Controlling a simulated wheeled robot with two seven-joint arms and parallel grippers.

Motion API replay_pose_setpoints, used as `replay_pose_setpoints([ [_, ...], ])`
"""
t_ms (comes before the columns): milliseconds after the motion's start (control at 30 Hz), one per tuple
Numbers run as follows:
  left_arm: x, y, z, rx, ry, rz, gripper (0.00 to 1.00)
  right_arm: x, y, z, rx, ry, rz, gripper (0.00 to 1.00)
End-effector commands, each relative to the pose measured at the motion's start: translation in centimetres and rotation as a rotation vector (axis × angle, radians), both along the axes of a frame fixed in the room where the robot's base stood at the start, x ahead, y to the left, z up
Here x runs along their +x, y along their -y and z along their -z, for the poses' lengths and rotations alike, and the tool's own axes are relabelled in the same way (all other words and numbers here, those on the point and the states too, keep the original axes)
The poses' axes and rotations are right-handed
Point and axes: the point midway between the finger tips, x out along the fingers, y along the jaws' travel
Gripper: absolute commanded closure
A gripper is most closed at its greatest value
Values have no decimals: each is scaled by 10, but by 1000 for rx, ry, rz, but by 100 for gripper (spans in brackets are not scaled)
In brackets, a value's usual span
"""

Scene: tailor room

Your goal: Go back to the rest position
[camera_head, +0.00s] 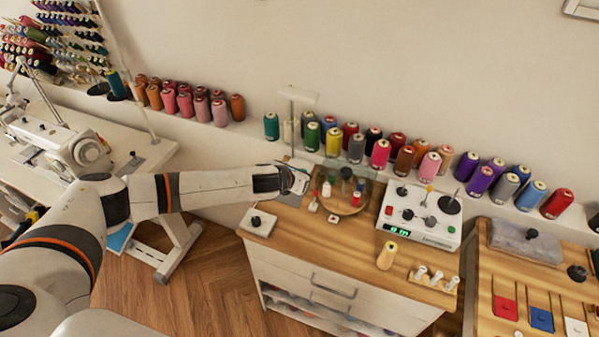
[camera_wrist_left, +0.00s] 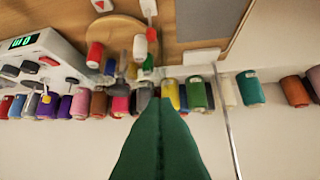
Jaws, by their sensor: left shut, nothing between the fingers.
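My left arm reaches in from the left of the head view, and its gripper (camera_head: 302,177) is over the back left part of the wooden cabinet top (camera_head: 318,240). In the left wrist view the two green fingers (camera_wrist_left: 160,108) are pressed together with nothing between them. The gripper is close to a round wooden tray (camera_head: 350,208) that holds small spools, and it partly hides the things behind it. My right gripper is in neither view.
A white winding machine (camera_head: 420,215) with a lit display stands right of the tray. A yellow spool (camera_head: 387,256) and a small rack of white spools (camera_head: 434,280) stand in front. Thread cones line the wall ledge. A sewing machine (camera_head: 62,143) is at left. Open floor (camera_head: 190,285) lies below the arm.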

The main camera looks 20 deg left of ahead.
Motion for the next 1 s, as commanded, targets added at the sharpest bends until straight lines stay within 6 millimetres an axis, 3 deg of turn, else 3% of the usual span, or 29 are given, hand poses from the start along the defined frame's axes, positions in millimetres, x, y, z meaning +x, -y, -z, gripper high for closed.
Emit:
replay_pose_setpoints([
  [133,-2,-1,-7,1,-1,1,100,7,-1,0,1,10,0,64],
  [400,-2,-1,-8,1,-1,1,100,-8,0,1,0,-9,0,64],
  [667,-3,2,-7,-8,-5,-2,100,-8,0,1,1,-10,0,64],
  [767,-16,20,1,-76,-33,-27,100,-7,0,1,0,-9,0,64],
  [833,-34,46,10,-182,-78,-75,100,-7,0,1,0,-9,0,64],
  [1000,-111,125,22,-632,-277,-370,100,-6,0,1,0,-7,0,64],
])
